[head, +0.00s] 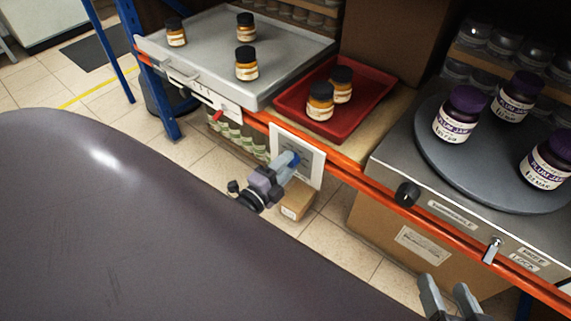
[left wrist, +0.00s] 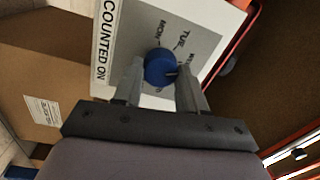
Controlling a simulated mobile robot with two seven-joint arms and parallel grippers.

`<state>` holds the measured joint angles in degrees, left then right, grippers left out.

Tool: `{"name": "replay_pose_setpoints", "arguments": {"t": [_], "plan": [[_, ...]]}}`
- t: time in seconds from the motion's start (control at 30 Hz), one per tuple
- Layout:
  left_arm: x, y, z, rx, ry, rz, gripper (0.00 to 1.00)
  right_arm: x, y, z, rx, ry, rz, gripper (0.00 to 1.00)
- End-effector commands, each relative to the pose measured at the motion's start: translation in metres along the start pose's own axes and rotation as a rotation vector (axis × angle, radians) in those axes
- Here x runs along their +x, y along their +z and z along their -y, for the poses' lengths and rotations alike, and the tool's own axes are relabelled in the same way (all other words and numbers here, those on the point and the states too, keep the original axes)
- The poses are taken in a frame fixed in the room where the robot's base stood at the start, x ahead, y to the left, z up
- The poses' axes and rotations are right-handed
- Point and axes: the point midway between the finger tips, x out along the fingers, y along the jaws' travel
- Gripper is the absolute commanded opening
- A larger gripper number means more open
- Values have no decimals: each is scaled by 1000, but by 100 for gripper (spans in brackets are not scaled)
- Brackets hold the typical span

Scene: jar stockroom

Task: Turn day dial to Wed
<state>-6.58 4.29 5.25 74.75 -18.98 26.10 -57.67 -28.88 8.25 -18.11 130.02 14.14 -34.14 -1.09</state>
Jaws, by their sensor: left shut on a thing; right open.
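The day dial is a blue round knob (left wrist: 158,64) on a grey face with a white border (head: 316,172), fixed to the orange rail. In the left wrist view the labels MON and TUE are readable, and a further label is partly hidden. My left gripper (left wrist: 160,88) is shut on the knob, one finger on each side; in the head view it reaches the plate from the lower left (head: 288,163). A small pale mark shows at the knob's lower right edge, but I cannot tell which day it marks. My right gripper (head: 449,296) is open and empty at the bottom right.
A grey tray (head: 205,60) with orange jars and a red tray (head: 290,108) with two more stand behind the orange rail (head: 350,170). A grey turntable (head: 440,165) at right holds purple-lidded jars. A black knob (head: 407,194) and a metal lever (head: 492,250) stick out in front.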

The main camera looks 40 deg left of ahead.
Motion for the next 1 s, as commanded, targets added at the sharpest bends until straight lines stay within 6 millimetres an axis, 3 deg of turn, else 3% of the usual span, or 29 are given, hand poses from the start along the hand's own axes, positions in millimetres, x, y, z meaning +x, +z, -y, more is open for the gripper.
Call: {"name": "replay_pose_setpoints", "arguments": {"t": [0.17, 0.2, 0.27, 0.63, 1.0], "plan": [[0, 0, 0, -1, 0, 0, 11, 0, 0, 0, -1, 0, 1, 61], [0, 0, 0, -2, 0, 0, 51, 0, 0, 0, -1, -1, 1, 61], [0, 0, 0, -2, 0, 0, 66, 0, 0, 0, -1, -1, 2, 61], [-6, 0, 0, -2, 2, 1, 66, -1, -2, 0, -6, 1, 2, 61], [-59, 0, 0, -3, 3, 1, 66, -10, -6, -6, -54, 47, 13, 61]]}}
